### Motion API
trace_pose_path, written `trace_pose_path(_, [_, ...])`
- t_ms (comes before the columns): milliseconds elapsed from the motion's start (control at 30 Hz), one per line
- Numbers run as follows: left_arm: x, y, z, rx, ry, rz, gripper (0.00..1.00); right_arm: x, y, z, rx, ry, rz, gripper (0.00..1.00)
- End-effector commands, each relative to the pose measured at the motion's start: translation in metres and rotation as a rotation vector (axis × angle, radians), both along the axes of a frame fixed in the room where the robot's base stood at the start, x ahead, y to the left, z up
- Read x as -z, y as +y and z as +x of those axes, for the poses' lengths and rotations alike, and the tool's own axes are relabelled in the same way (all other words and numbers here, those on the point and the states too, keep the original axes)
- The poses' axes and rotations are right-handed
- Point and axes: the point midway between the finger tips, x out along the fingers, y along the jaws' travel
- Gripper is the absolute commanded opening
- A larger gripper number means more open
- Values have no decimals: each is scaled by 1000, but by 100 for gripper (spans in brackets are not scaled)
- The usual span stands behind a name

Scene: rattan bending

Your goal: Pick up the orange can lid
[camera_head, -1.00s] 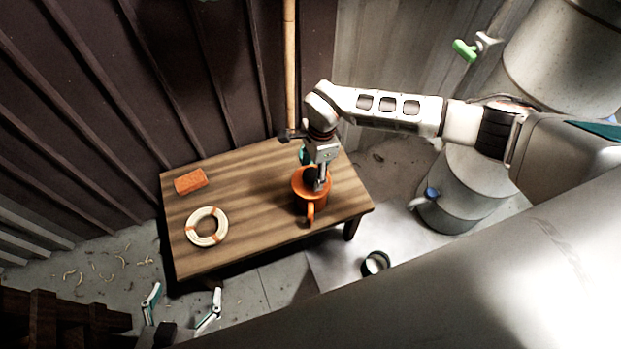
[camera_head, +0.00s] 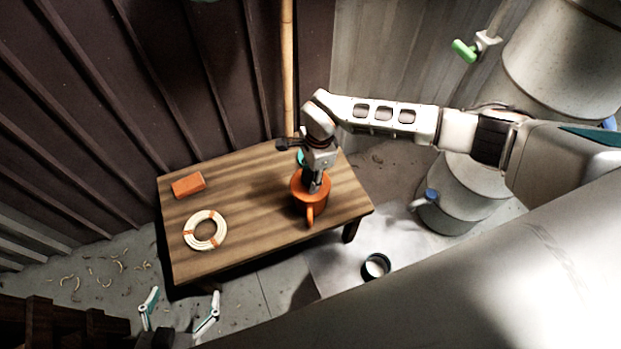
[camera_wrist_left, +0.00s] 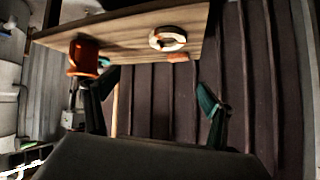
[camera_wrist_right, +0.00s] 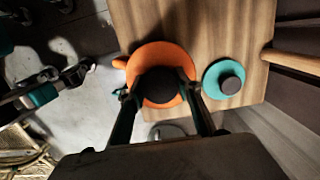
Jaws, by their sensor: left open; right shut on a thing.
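The orange can (camera_head: 309,205) stands on the wooden table with its handle toward the front. My right gripper (camera_head: 313,186) reaches down onto its top. In the right wrist view, the orange can lid (camera_wrist_right: 160,56) is a round orange disc with a dark knob (camera_wrist_right: 158,85). The fingers of my right gripper (camera_wrist_right: 160,92) are closed on the two sides of the knob. I cannot tell whether the lid is clear of the can. My left gripper (camera_head: 180,307) is open and empty, low in front of the table.
A teal lid with a grey knob (camera_wrist_right: 224,82) lies beside the can. An orange block (camera_head: 188,185) and a tied rattan coil (camera_head: 191,232) lie on the table's left part. A dark round container (camera_head: 376,266) stands on the floor. The table (camera_head: 250,190) is bare in the middle.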

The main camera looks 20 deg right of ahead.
Motion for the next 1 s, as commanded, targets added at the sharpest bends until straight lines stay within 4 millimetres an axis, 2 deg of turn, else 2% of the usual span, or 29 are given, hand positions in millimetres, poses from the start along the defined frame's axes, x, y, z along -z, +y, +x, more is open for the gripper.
trace_pose_path(267, [-19,4,10,-9,-30,3,84,-64,-1,6,-1,-16,0,9])
trace_pose_path(400, [-15,9,6,-17,-14,12,84,-104,-1,5,-1,-16,0,9])
trace_pose_path(600, [-6,12,-7,-22,18,19,84,-152,-1,4,-1,-12,-1,9])
trace_pose_path(800, [-6,12,-10,-23,25,16,84,-183,0,2,0,-6,0,9])
trace_pose_path(900, [-6,11,-10,-23,24,14,84,-191,0,2,-4,-5,0,9])
trace_pose_path(1000, [-1,10,-12,-22,32,12,84,-189,0,1,-41,-3,-2,9])
